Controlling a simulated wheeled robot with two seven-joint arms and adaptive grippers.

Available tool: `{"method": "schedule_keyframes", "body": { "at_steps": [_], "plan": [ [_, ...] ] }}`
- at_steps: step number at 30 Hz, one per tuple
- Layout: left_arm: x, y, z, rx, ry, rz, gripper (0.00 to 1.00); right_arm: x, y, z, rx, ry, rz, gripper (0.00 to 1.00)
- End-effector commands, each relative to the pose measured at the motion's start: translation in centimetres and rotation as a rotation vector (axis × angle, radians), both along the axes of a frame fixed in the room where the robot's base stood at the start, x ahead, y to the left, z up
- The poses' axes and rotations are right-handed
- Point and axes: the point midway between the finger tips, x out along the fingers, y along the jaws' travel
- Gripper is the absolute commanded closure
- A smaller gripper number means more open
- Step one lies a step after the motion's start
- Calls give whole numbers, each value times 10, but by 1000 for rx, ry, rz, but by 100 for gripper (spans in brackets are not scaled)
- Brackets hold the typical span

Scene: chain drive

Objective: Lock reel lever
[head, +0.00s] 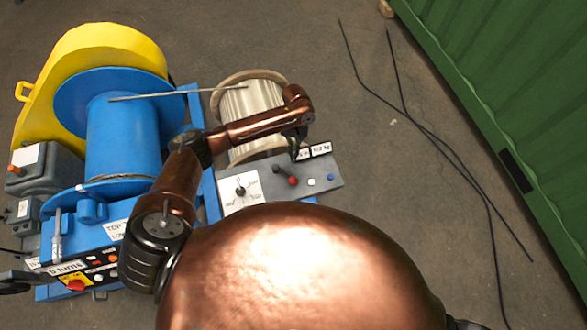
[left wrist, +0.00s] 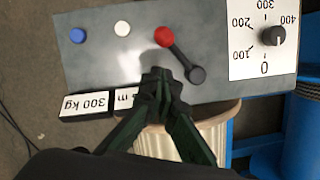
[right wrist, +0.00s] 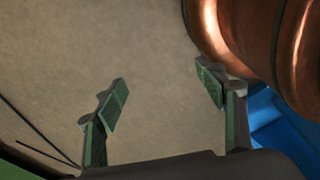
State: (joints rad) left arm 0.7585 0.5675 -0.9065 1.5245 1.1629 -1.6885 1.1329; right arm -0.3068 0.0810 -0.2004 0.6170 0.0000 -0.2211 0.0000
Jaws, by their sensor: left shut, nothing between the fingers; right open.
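The lever (head: 284,174) sits on the grey control panel (head: 325,180), with a black pivot and a red knob. In the left wrist view the lever (left wrist: 181,55) slants from the red knob down right to its pivot. My left gripper (head: 297,155) is at the panel's far edge. It is shut and empty, and its tips (left wrist: 160,78) appear just below the red knob and left of the pivot; the picture shows no clear contact. My right gripper (right wrist: 163,84) is open and empty above bare floor, away from the panel.
A dial (head: 240,190) sits left of the lever; white (head: 311,182) and blue (head: 330,177) buttons sit right of it. A pale reel (head: 245,105) stands behind the panel, a blue drum (head: 120,140) at left. Cables (head: 425,125) lie on open floor near a green wall (head: 510,90).

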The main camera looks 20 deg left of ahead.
Motion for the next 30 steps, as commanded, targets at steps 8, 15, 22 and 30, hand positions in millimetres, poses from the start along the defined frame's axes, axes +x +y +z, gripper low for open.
{"method": "schedule_keyframes", "body": {
  "at_steps": [8,15,22,30],
  "plan": [
    [-7,-1,-22,-1,3,0,100,3,4,2,3,-3,-1,36],
    [-18,-2,-64,0,2,2,100,11,4,7,5,-14,1,36],
    [-23,-3,-91,-1,-1,3,100,11,4,8,4,-15,1,36],
    [-25,-3,-97,0,-1,3,100,10,1,8,2,-13,1,36]
  ]
}}
